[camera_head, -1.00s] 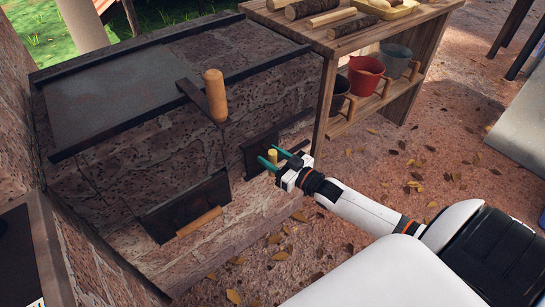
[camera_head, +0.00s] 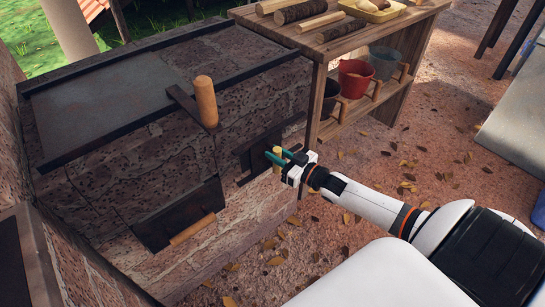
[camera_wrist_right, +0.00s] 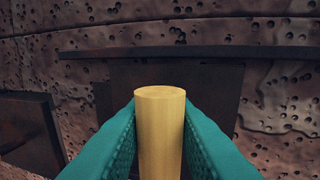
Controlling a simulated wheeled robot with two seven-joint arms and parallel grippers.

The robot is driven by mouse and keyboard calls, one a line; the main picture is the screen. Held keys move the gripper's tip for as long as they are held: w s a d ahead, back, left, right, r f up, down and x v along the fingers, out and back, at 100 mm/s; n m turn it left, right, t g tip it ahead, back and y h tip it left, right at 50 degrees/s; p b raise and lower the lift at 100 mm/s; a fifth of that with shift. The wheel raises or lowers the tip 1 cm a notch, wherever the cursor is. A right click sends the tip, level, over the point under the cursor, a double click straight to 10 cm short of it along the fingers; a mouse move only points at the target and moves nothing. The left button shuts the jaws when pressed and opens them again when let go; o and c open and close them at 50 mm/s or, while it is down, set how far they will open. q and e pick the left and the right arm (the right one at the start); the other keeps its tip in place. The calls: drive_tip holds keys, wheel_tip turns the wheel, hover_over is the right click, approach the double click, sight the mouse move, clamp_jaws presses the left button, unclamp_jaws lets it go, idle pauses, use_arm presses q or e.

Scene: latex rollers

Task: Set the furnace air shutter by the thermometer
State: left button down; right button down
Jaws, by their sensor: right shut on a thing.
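The brick furnace (camera_head: 95,189) stands at the left in the head view. Its air shutter (camera_head: 250,156) is a dark metal plate low on the front wall's right part, and it also shows in the right wrist view (camera_wrist_right: 200,90). A yellow wooden knob (camera_wrist_right: 160,135) stands out from the shutter. My right gripper (camera_head: 279,157) is shut on this knob, with a teal finger on each side of it. The fingers hide part of the shutter in the head view. I see no thermometer that I can make out. My left gripper is not in view.
A furnace door (camera_head: 178,212) with a wooden handle is left of the shutter. Above is a dark lever with an upright wooden grip (camera_head: 206,101). A wooden shelf (camera_head: 350,123) with a red bucket (camera_head: 357,79) stands close on the right. Leaf-strewn ground is open farther right.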

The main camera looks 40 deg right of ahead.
drive_tip(key=c, duration=1.2)
unclamp_jaws()
drive_tip(key=shift+c, duration=0.2)
drive_tip(key=shift+s, duration=0.1)
use_arm(q)
drive_tip(key=p, duration=0.1)
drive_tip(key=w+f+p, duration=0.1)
drive_tip(key=p, duration=0.1)
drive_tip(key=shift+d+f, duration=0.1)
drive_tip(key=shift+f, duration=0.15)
use_arm(e)
drive_tip(key=v, duration=1.1)
drive_tip(key=shift+s, duration=0.4)
drive_tip(key=shift+d, duration=0.1)
